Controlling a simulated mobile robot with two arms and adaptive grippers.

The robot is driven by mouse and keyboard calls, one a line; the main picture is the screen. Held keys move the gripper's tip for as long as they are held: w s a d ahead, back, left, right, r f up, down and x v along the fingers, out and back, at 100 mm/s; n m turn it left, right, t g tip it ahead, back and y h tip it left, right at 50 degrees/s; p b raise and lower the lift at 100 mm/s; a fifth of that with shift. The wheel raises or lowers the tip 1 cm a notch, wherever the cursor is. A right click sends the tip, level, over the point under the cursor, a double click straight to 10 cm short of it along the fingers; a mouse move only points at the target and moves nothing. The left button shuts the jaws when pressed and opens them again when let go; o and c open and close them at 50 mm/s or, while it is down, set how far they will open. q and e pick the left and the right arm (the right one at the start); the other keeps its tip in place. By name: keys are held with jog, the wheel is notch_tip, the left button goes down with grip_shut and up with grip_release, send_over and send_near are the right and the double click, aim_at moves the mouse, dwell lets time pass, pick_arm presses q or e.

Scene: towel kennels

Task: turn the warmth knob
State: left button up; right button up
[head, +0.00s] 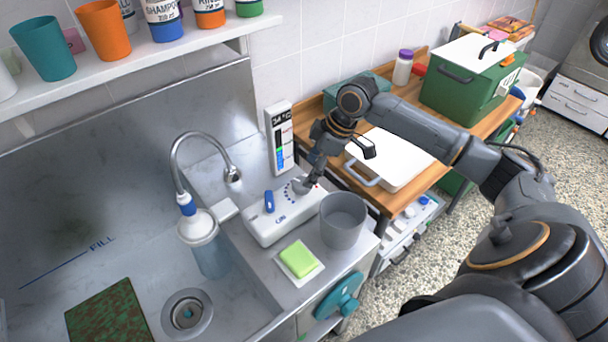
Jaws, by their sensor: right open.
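A white control box (283,222) stands on the counter right of the sink. A pale grey knob (301,187) sits at its right end, with an arc of blue dots beside it. A blue lever (269,201) stands at the box's left end. My right gripper (312,183) reaches down from the upper right, with its fingertips at the knob and partly covering it. It is open; I cannot tell whether the fingers touch the knob. A thermometer panel (282,139) marked °C, with coloured bands, is on the wall behind. My left gripper is out of view.
A grey cup (343,220) stands close to the right of the box, and a green sponge (298,259) lies in front. A curved faucet (202,150) rises at left. A white lidded tray (395,160) is on the wooden bench beneath my right arm.

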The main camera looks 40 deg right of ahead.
aim_at(302, 182)
jog(key=x, duration=0.4)
jog(key=shift+p, duration=0.35)
jog(key=shift+a+f, duration=0.1)
jog(key=shift+f, duration=0.1)
jog(key=shift+w+f, duration=0.1)
jog(key=shift+f, duration=0.2)
jog(key=c, duration=1.2)
jog(key=shift+o, duration=0.2)
jog(key=p, duration=0.1)
jog(key=m+p, duration=0.1)
jog(key=p, duration=0.1)
jog(key=shift+a+r+m+t+h+p, duration=0.15)
jog(key=shift+r+m+t+h+p, duration=0.15)
jog(key=shift+m, duration=0.3)
jog(key=shift+f+p, duration=0.25)
jog(key=shift+p, duration=0.05)
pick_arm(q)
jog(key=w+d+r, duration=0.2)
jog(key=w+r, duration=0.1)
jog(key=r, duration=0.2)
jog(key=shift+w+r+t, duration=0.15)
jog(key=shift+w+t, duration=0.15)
